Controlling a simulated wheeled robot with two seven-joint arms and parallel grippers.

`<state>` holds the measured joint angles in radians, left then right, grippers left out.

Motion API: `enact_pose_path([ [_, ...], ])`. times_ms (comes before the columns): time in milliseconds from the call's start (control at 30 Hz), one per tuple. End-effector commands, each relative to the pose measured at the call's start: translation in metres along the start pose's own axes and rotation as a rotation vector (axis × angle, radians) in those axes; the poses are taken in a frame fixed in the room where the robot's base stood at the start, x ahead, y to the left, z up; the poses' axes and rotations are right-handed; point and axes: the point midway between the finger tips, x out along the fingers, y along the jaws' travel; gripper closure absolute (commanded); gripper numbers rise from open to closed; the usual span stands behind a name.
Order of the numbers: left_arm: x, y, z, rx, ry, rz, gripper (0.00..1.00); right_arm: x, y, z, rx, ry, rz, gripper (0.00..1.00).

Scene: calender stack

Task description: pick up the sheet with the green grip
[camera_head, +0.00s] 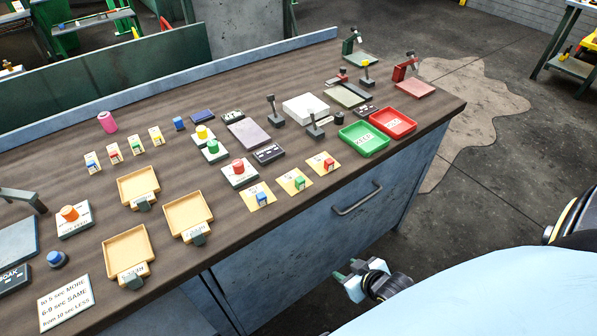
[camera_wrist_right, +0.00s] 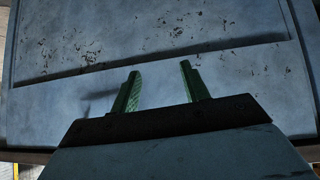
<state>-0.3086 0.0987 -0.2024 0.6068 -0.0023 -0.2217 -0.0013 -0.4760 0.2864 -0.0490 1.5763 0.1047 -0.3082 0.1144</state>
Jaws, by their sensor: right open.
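A smaller card with a green block (camera_head: 135,146) stands in the row further back. My right gripper (camera_head: 348,270) is open and empty, low in front of the bench, well apart from the sheets. In the right wrist view its green fingers (camera_wrist_right: 160,70) are spread before a grey-blue panel. My left gripper is out of view.
The bench top (camera_head: 235,210) is crowded. Green (camera_head: 378,149) and red (camera_head: 410,128) trays stand right of the sheets, and orange trays (camera_head: 187,212) to the left. A drawer handle (camera_head: 358,200) juts from the bench front.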

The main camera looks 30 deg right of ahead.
Motion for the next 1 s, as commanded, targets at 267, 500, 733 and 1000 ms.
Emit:
enact_pose_path([
  [267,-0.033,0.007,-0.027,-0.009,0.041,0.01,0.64,-0.097,-0.001,-0.171,0.015,0.302,-0.054,0.55],
  [500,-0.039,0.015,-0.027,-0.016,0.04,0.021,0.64,-0.13,-0.007,-0.219,0.014,0.396,-0.083,0.55],
  [733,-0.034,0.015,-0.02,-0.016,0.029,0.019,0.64,-0.097,-0.009,-0.235,0.015,0.401,-0.083,0.55],
  [1000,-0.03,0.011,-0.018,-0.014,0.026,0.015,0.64,-0.062,-0.013,-0.249,0.016,0.399,-0.084,0.55],
])
